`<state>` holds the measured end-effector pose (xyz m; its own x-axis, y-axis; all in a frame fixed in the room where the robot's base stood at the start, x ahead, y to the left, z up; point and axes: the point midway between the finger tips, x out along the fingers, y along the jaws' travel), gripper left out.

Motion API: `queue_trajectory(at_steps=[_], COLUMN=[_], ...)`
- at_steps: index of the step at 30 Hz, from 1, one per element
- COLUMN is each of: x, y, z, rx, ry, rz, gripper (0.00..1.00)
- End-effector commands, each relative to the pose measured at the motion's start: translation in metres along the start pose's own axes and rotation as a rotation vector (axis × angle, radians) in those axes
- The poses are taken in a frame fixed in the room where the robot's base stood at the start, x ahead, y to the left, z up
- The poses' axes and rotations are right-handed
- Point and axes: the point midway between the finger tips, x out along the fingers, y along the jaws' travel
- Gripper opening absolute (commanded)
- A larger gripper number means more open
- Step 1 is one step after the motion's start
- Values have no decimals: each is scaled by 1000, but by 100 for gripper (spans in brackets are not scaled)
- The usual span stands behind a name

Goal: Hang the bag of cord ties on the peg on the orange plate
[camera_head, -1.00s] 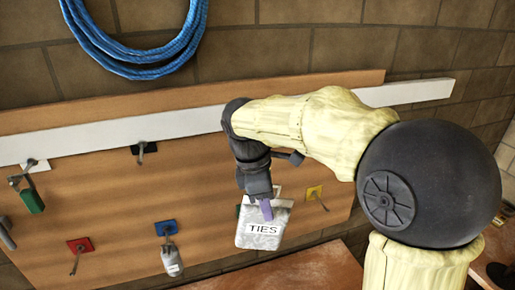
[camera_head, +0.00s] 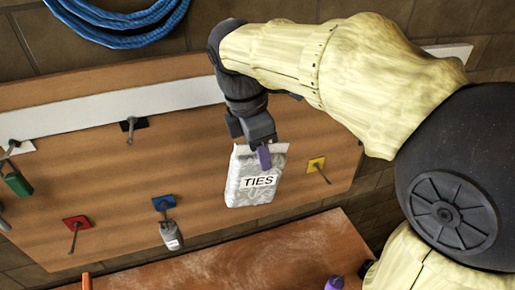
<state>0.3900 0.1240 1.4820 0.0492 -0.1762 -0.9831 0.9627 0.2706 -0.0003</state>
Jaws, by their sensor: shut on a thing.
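The bag of cord ties (camera_head: 247,196) is a pale grey packet marked TIES, hanging upright below my gripper (camera_head: 264,156). My gripper is shut on the bag's top edge and holds it in front of the wooden board. No plate in view looks clearly orange. The nearest in colour is a yellow plate (camera_head: 317,163) with a bare peg (camera_head: 324,175), right of the bag and apart from it in the picture. The bag and gripper hide the board behind them.
The board also carries a red plate (camera_head: 75,223) with a bare peg, a blue plate (camera_head: 163,203) with a grey item (camera_head: 171,236), a black plate (camera_head: 133,124) and a green padlock (camera_head: 17,183). A bench (camera_head: 250,258) lies below. Blue cable (camera_head: 120,30) hangs above.

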Motion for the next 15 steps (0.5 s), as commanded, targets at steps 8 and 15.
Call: queue_trajectory(at_steps=[8, 15], x=[0, 1], y=[12, 23], z=[-4, -5], rx=[-8, -10], ry=[1, 1], rz=[1, 2], gripper=[0, 0])
